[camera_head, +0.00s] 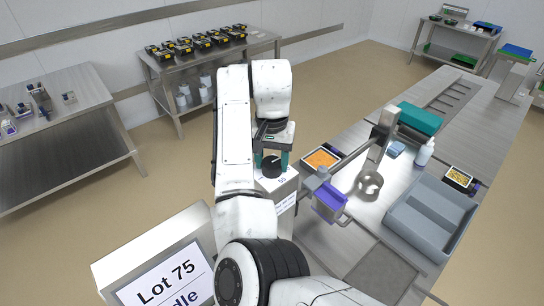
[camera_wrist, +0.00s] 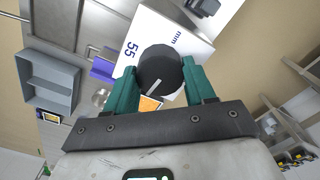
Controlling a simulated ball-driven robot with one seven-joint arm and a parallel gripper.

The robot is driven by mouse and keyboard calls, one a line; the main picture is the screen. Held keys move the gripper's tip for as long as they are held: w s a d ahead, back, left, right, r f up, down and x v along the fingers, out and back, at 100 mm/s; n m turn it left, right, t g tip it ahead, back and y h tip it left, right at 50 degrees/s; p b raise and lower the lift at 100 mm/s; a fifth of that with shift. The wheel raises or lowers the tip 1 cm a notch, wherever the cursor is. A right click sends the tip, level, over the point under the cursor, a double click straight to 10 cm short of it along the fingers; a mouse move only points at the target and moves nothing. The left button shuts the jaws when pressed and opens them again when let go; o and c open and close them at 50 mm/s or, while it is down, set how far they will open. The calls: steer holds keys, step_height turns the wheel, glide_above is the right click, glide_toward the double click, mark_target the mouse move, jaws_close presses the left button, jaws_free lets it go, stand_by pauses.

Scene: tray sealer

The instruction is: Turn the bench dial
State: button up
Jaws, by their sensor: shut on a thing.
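The bench dial is a round black knob (camera_wrist: 160,70) with a pale pointer line, on a white panel (camera_wrist: 142,42) marked "55" and "mm". In the head view the dial (camera_head: 271,168) sits on top of a white box (camera_head: 284,194). My gripper (camera_wrist: 163,85) has its green fingers on either side of the knob, shut on it. In the head view my gripper (camera_head: 272,160) reaches down from above onto the dial. The pointer line slants toward the lower left in the wrist view.
A screen reading "Lot 75" (camera_head: 168,284) stands at the front left. Right of the dial are an orange-filled tray (camera_head: 321,158), a purple bin (camera_head: 329,200), a metal cup (camera_head: 369,185) and a grey tray (camera_head: 432,212).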

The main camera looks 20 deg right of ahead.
mark_target(272, 162)
steer(key=m, duration=0.4)
steer(key=shift+m, duration=0.3)
steer(key=m, duration=0.3)
steer(key=shift+m, duration=0.4)
steer(key=m, duration=0.4)
steer(key=shift+r+m, duration=0.1)
steer(key=shift+m, duration=2)
steer(key=o, duration=1)
steer(key=shift+o, duration=0.2)
step_height(272, 162, up, 11)
steer(key=shift+f, duration=0.2)
